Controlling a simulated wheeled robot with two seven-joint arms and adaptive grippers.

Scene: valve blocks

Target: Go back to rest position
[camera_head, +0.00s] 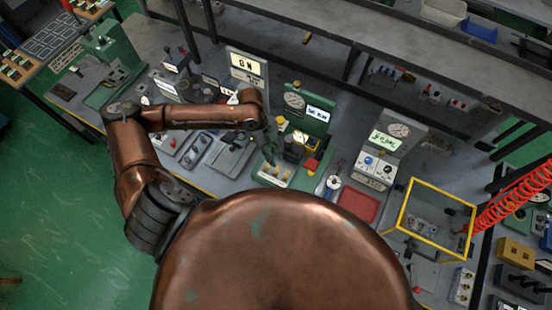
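My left arm comes in from the left, bends at the elbow and reaches right over the workbench. My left gripper (270,150) is at the end of this arm, dark and small, pointing down beside the green valve block (317,115) with a round gauge. Whether its fingers are open or shut is too small to tell, and no held object shows. My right arm and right gripper are not in view. My own rounded copper body hides the bench's near edge at the bottom middle.
A grey block with a gauge (399,131), a red tray (358,204) and a yellow-framed clear box (432,218) stand to the right. A red coiled hose (515,198) hangs at the far right. A grey shelf (390,45) runs along the back. The green floor (70,220) at left is clear.

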